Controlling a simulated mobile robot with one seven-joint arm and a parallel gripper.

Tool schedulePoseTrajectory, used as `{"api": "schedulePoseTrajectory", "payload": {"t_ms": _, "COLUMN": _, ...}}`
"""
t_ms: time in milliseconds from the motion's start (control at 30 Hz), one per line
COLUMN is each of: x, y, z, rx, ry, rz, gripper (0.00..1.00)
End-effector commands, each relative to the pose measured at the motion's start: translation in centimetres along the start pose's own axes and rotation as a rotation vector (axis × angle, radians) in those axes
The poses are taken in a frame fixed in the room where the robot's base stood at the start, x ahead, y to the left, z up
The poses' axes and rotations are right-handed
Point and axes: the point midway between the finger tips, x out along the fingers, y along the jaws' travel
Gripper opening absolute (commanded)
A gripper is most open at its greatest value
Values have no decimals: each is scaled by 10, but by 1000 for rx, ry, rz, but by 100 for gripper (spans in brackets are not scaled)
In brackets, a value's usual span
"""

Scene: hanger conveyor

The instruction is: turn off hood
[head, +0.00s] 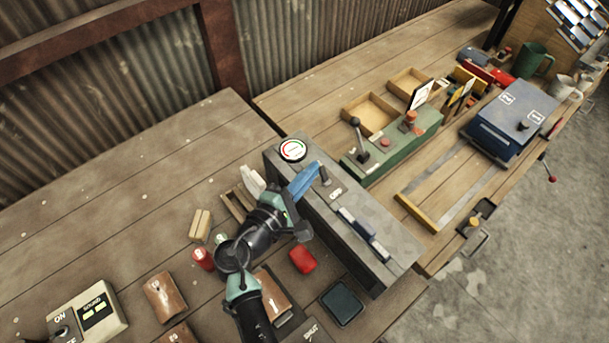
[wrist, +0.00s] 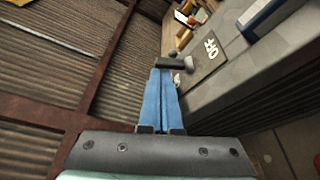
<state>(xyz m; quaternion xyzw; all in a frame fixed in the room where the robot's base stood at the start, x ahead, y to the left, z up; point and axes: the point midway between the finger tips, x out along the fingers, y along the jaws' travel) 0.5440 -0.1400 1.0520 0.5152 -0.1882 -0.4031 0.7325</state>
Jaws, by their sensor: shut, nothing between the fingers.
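A long grey control box (head: 360,225) stands on the wooden bench in the middle of the head view. It carries a round gauge, a short dark lever (head: 324,176) and a small white marking beside it. In the wrist view the dark lever (wrist: 180,62) stands just ahead of the fingertips, by a dark plate with white lettering (wrist: 211,50). My gripper (head: 317,167) has its blue fingers shut and empty over the box, close to the lever; I cannot tell whether they touch. In the wrist view the fingers (wrist: 160,72) lie together. No label naming the hood is readable.
A green lever box (head: 395,145) and open wooden trays (head: 370,112) stand beyond the grey box. A blue case (head: 508,125) is at the right. A red block (head: 302,259) and a dark square pad (head: 342,303) lie in front. The bench at far left is mostly clear.

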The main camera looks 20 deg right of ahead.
Motion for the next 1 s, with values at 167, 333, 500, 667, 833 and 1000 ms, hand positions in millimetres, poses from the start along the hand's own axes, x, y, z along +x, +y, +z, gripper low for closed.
{"api": "schedulePoseTrajectory", "payload": {"t_ms": 167, "x": 0, "y": 0, "z": 0, "rx": 0, "ry": 0, "rz": 0, "gripper": 0}}
{"api": "schedulePoseTrajectory", "payload": {"t_ms": 333, "x": 0, "y": -1, "z": 0, "rx": 9, "ry": -1, "rz": 3, "gripper": 0}}
{"api": "schedulePoseTrajectory", "payload": {"t_ms": 500, "x": -1, "y": -2, "z": 1, "rx": 44, "ry": -1, "rz": 15, "gripper": 0}}
{"api": "schedulePoseTrajectory", "payload": {"t_ms": 667, "x": -1, "y": -1, "z": 2, "rx": 63, "ry": -1, "rz": 22, "gripper": 0}}
{"api": "schedulePoseTrajectory", "payload": {"t_ms": 833, "x": -1, "y": -1, "z": 3, "rx": 87, "ry": -1, "rz": 30, "gripper": 0}}
{"api": "schedulePoseTrajectory", "payload": {"t_ms": 1000, "x": -2, "y": -1, "z": 4, "rx": 119, "ry": -1, "rz": 41, "gripper": 0}}
